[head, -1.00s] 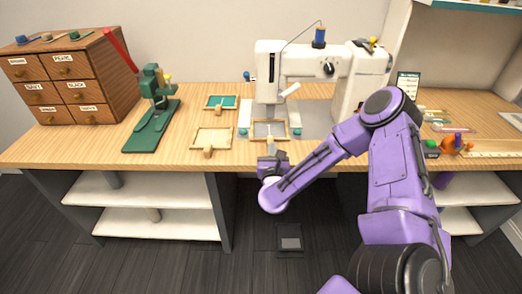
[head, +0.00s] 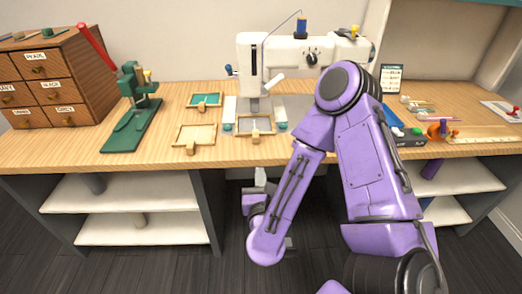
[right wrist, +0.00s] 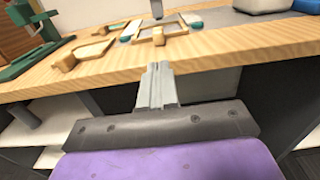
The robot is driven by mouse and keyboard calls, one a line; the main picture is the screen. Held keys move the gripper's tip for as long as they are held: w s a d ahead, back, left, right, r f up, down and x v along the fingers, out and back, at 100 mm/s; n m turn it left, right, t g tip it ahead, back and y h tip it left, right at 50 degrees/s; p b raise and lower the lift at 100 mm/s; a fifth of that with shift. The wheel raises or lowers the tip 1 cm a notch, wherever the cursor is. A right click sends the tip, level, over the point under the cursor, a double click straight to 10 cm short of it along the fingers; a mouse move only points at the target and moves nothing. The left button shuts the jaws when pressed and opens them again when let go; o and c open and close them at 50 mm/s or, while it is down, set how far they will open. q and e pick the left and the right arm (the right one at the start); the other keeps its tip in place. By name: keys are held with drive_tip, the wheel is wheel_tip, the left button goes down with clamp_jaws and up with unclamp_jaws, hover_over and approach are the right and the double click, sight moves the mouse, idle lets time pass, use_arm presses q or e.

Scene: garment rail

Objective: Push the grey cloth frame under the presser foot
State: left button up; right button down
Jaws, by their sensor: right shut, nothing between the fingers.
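The grey cloth frame (head: 268,125), a wooden rim around grey cloth with a small front tab, lies flat on the sewing machine's bed between two teal-ended guides. It also shows in the right wrist view (right wrist: 176,29). The presser foot (head: 254,104) is at the frame's back edge; I cannot tell whether cloth lies beneath it. My right gripper (head: 262,176) is shut and empty, in front of and below the table's front edge, apart from the frame. Its closed fingers (right wrist: 158,70) point toward the frame in the wrist view. My left gripper is not in view.
A tan cloth frame (head: 176,139) and a green cloth frame (head: 205,100) lie left of the machine (head: 285,58). A green press (head: 130,125) and a wooden drawer cabinet (head: 60,85) stand further left. The table edge (head: 110,162) lies between my gripper and the frames.

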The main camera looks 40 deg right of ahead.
drive_tip(key=s+a+f+n+g+y, duration=0.1)
drive_tip(key=s+a+f+n+y, duration=0.15)
drive_tip(key=f+n, duration=0.6)
drive_tip(key=s+a+f+n+g+y, duration=0.15)
drive_tip(key=f+n+y, duration=0.35)
drive_tip(key=n, duration=0.7)
drive_tip(key=s+f+n+g, duration=0.8)
drive_tip(key=s+f+n, duration=0.6)
drive_tip(key=s+n, duration=0.2)
drive_tip(key=shift+s+d+f+n, duration=0.15)
drive_tip(key=shift+s+f+n, duration=0.1)
drive_tip(key=shift+n, duration=0.1)
